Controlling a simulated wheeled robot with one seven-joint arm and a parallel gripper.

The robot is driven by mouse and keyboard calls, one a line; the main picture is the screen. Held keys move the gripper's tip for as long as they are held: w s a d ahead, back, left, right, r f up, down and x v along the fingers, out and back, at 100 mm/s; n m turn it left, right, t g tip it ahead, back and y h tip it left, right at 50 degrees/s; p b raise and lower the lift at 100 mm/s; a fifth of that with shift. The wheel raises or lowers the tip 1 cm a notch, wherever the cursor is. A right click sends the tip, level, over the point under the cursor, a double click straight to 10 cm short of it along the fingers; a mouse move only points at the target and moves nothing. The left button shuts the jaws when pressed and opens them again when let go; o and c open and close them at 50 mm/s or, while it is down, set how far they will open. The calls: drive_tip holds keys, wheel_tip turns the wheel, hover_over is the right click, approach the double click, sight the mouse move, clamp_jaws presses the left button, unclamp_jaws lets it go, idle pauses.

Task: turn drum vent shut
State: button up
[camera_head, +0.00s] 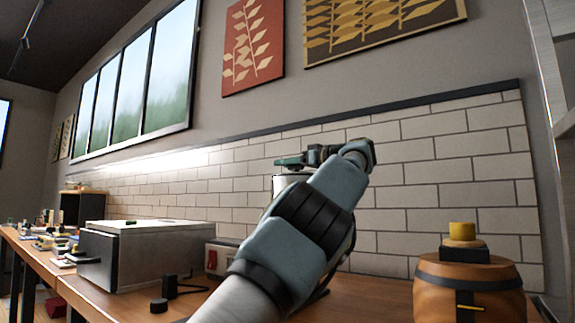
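An orange-brown drum (432,292) stands on the table at the lower right, cut off by the bottom edge. It has a dark band around its upper part. A black block (465,254) with a yellow knob (462,231) sits on its top. A small yellow bar (469,307) lies across a dark plate on its front. I cannot tell for sure which of these is the vent. My gripper (305,157) is raised in the middle, pointing left, well left of the drum and above it. Its fingers are too small and partly hidden to read.
A white cylinder (291,184) shows behind my arm. A grey metal box (150,255) with a dark front stands on the wooden table (365,298) to the left, near a red switch (212,259) and small black parts. Small clutter lies further left. A tiled wall (440,145) closes the back.

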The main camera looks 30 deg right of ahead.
drive_tip(key=shift+o, duration=0.2)
drive_tip(key=v, duration=1)
drive_tip(key=shift+s+d, duration=0.25)
drive_tip(key=shift+s, duration=0.1)
